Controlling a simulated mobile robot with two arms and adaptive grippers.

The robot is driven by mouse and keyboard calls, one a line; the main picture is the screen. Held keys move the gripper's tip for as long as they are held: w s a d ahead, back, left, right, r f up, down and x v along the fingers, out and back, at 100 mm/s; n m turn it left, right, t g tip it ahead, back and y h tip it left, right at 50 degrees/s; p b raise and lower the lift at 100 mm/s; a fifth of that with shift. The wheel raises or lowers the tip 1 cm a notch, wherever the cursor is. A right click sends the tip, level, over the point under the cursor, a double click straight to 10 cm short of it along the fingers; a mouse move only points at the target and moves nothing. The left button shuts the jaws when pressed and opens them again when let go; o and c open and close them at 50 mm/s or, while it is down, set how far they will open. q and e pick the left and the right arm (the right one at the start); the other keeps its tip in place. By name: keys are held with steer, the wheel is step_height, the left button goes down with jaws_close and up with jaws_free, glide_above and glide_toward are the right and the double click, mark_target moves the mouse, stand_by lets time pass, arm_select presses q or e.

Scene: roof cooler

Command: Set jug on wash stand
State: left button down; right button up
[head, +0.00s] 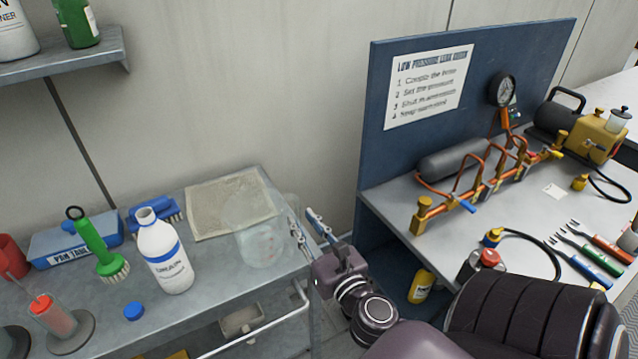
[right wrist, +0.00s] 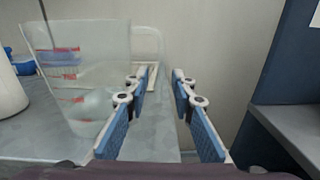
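The clear jug (head: 258,232) stands upright on the right end of the grey wash stand (head: 222,282). In the right wrist view the jug (right wrist: 85,85) shows red markings, and a pale loop that looks like its handle (right wrist: 146,32) is on its right. My right gripper (head: 307,225) is just right of the jug. In the right wrist view my right gripper (right wrist: 160,82) is open, its blue-padded fingers apart with nothing clearly between them. Whether the left finger touches the jug, I cannot tell. My left gripper is not in view.
A white bottle (head: 163,255), green brush (head: 97,248), blue cap (head: 134,311) and beige cloth (head: 230,205) are left of the jug. A rail (head: 255,333) runs along the stand's front. The blue-backed workbench (head: 395,207) is to the right, beyond a gap.

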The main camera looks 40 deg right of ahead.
steer(key=b+v, duration=0.3)
steer(key=v, duration=0.5)
steer(key=shift+s, duration=0.3)
steer(key=shift+a, duration=0.15)
